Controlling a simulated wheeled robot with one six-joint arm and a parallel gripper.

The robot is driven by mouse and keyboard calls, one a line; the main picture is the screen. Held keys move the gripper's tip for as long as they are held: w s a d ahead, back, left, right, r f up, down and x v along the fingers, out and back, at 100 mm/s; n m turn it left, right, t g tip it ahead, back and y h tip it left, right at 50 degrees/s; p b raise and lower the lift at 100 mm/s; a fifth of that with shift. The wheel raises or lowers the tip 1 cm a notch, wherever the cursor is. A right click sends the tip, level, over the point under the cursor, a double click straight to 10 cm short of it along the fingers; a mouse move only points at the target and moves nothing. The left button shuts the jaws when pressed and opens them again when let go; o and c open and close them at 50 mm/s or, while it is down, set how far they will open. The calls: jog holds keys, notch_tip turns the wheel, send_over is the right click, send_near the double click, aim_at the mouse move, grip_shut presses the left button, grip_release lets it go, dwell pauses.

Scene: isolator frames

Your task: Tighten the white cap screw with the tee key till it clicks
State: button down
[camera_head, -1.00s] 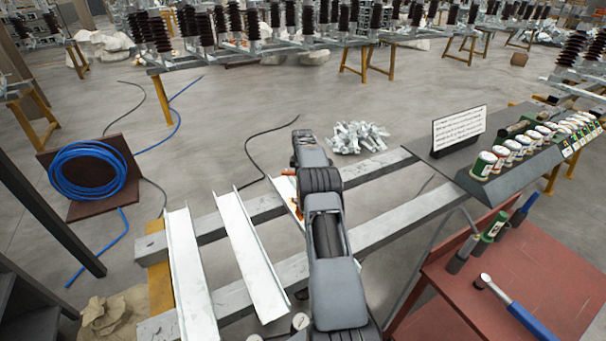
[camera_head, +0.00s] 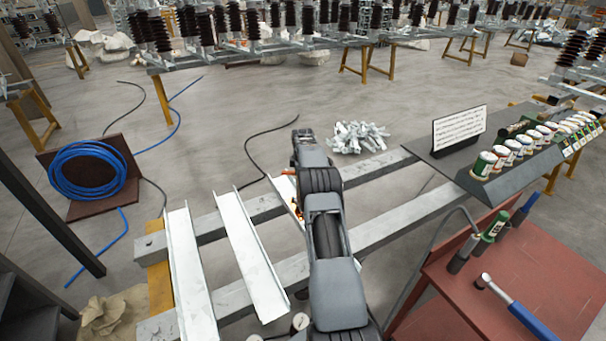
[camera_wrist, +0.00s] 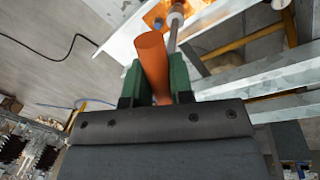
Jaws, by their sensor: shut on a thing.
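In the wrist view my gripper (camera_wrist: 156,78) has two green fingers shut on the orange handle of the tee key (camera_wrist: 152,52). The handle sticks out beyond the fingers. Whether the key's tip is fully seated cannot be told. In the head view my arm hides the gripper and the screw; only a small orange patch shows beside it.
Pale channels (camera_head: 251,255) lie across two grey beams (camera_head: 375,222). A red cart (camera_head: 535,275) with a blue-handled tool (camera_head: 520,315) stands at right. A dark shelf with several cans (camera_head: 483,165) and a white sign (camera_head: 459,129) is beyond. Blue hose (camera_head: 88,170) lies at left.

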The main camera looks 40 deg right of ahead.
jog(key=shift+f+b, duration=0.75)
jog(key=shift+f, duration=0.4)
dwell(0.4)
notch_tip(320, 180, up, 7)
jog(key=a+m+g+p, duration=0.1)
jog(key=m+p, duration=0.2)
jog(key=m, duration=0.8)
jog(key=shift+s+a+h+p, duration=0.3)
jog(key=shift+s+a+h, duration=0.05)
jog(key=shift+a+h, duration=0.05)
